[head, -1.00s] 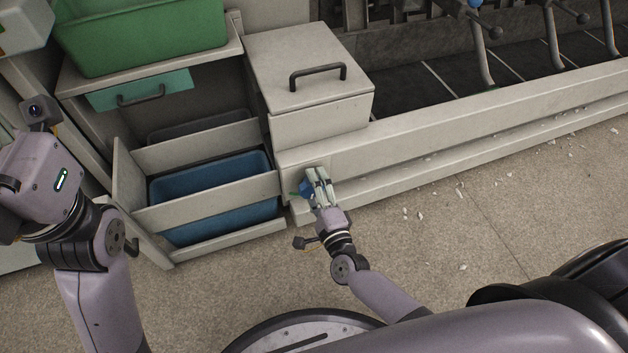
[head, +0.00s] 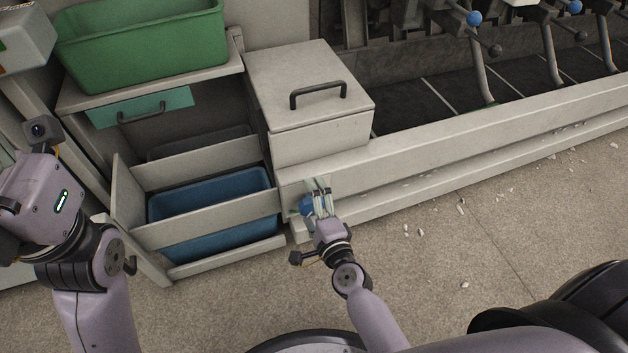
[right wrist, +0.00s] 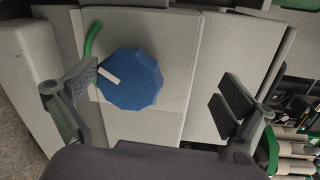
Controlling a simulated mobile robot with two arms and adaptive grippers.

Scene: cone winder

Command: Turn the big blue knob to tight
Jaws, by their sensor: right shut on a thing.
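The big blue knob (head: 306,204) sits on the front of the pale machine base, left of my right gripper's fingers. In the right wrist view the knob (right wrist: 133,80) is a many-sided blue disc with a white pointer mark towards its left edge. A green curved mark (right wrist: 92,40) is on the panel at its upper left. My right gripper (head: 318,190) is shut on the knob. In the right wrist view one finger is against the knob's left edge, and the other shows farther right. My left gripper (head: 38,198) is at the left edge; its fingertips are not clearly seen.
A pale box with a black handle (head: 318,92) stands above the knob. An open drawer with a blue bin (head: 210,212) is to the left. A green bin (head: 140,45) is on the shelf above. Pale scraps lie on the floor at right.

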